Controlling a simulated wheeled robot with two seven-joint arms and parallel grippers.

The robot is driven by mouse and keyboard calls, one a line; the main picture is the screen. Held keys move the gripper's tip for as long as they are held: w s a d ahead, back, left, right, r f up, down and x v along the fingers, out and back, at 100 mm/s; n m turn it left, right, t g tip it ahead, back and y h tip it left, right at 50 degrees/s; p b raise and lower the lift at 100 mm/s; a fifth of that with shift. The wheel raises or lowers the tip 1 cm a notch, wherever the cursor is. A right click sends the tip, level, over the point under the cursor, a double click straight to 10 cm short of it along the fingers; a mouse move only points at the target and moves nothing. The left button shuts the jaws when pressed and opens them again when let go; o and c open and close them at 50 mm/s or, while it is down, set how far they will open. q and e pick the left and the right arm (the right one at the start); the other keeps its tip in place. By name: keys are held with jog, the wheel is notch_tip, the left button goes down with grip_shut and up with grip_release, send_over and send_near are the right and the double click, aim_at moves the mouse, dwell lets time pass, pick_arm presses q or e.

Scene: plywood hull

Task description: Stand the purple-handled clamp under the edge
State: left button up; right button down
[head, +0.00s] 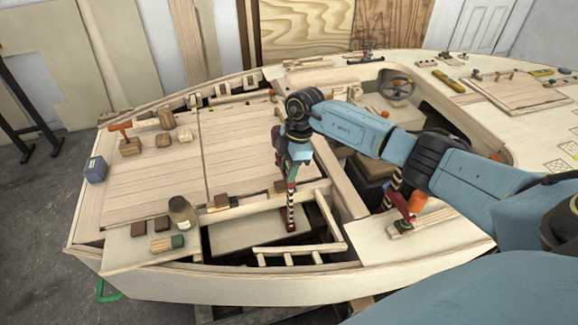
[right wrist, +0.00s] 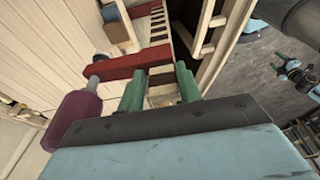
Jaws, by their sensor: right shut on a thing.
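The purple-handled clamp (head: 290,213) has red jaws and a dark-and-light striped bar. In the head view it hangs roughly upright below my right gripper (head: 291,178), in front of the deck panel's near edge (head: 248,208). The purple handle (right wrist: 72,118) sticks out to the left there, and the striped bar runs away from the fingers. I cannot tell whether the clamp's lower end touches anything.
A ladder-like wooden frame (head: 300,250) lies in front. Another clamp with an orange handle (head: 417,202) stands to the right.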

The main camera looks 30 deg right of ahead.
jog(key=shift+r, duration=0.1)
jog(key=c, duration=0.9)
grip_release()
